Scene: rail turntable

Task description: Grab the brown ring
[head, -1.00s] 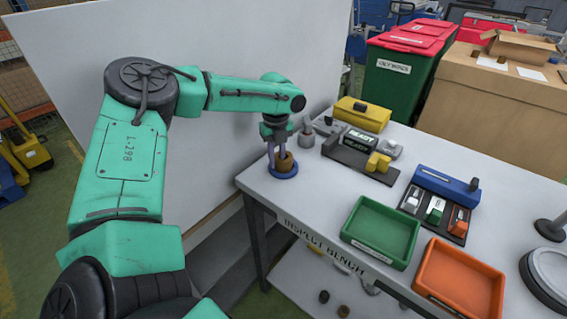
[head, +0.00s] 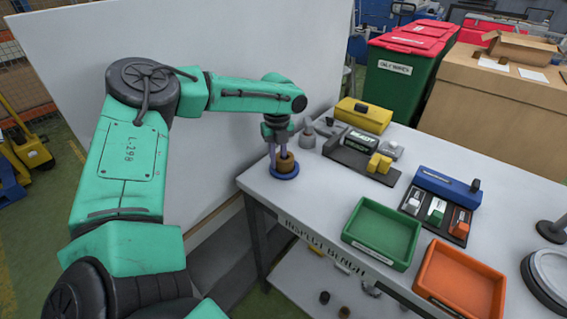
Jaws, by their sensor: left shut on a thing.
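The brown ring (head: 287,163) is at the left end of the white inspection bench (head: 318,205), over a round blue base (head: 285,173). My left gripper (head: 281,160) points down at it from above, and its fingers are shut on the ring. The ring looks upright and close to the blue base; I cannot tell whether it touches it. The finger on the far side is partly hidden. My right gripper is not in view.
A grey cone-shaped piece (head: 307,136) stands just right of the gripper. A yellow box (head: 359,115), a green tray (head: 382,233), an orange tray (head: 460,279) and a blue-backed holder (head: 446,183) are on the bench. A white panel (head: 215,45) stands behind my left arm.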

